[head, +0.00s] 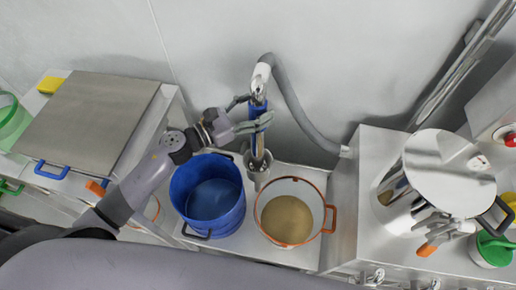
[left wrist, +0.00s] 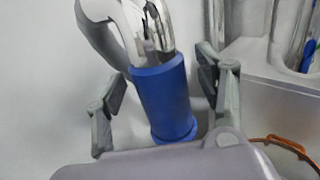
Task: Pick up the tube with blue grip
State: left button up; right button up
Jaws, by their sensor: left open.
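The tube with the blue grip (head: 258,113) stands upright in a metal holder (head: 257,163) behind the buckets. Its chrome top bends into a grey hose. My left gripper (head: 255,111) is at the blue grip, with its fingers apart on either side of it. In the left wrist view, the blue grip (left wrist: 162,97) lies between the two spread fingers of the left gripper (left wrist: 165,78). Gaps show on both sides, so the fingers do not look closed on it.
A blue bucket (head: 174,190) and an orange-rimmed bucket of tan powder (head: 284,241) stand below the tube. The grey hose (head: 303,109) runs right to a steel cabinet (head: 345,185). A shiny lidded drum (head: 452,172) stands right. The wall is close behind.

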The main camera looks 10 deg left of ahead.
pick_arm(q)
jog(key=shift+w+d+f, duration=0.1)
jog(key=shift+w+d, duration=0.2)
jog(key=shift+d, duration=0.05)
jog(key=shift+a, duration=0.1)
jog(key=shift+c, duration=0.2)
grip_shut()
dwell(0.4)
